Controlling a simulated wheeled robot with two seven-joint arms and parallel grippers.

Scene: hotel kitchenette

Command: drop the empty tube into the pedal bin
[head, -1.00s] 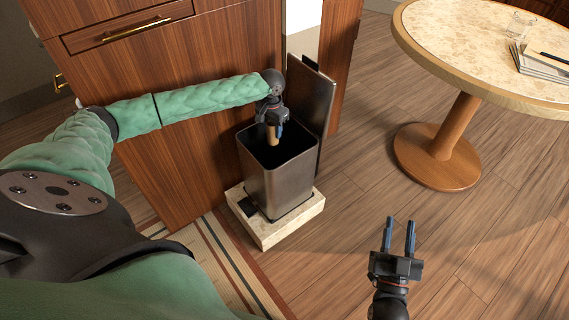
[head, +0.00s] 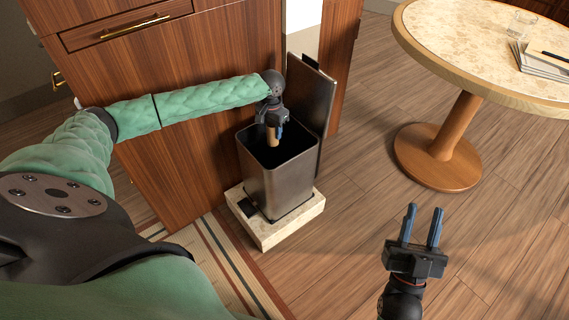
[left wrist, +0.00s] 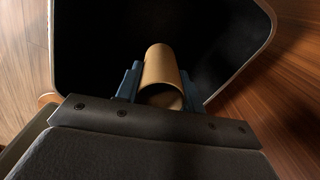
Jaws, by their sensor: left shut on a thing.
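The empty tube is a brown cardboard cylinder (head: 272,137), also seen in the left wrist view (left wrist: 160,72) with its hollow end toward the camera. My left gripper (head: 274,126) is shut on the tube and holds it over the open mouth of the pedal bin. The pedal bin (head: 282,186) is a dark metal box, its lid (head: 318,100) raised at the back. In the left wrist view the bin's rim (left wrist: 268,12) surrounds a black interior behind the tube. My right gripper (head: 421,226) is open and empty above the floor, right of the bin.
The bin stands on a pale stone block (head: 270,233) beside a wooden cabinet (head: 185,150). A round table (head: 470,60) with a glass (head: 522,23) and papers (head: 541,62) stands at the right. A striped rug (head: 222,262) lies in front. Floor between bin and table is clear.

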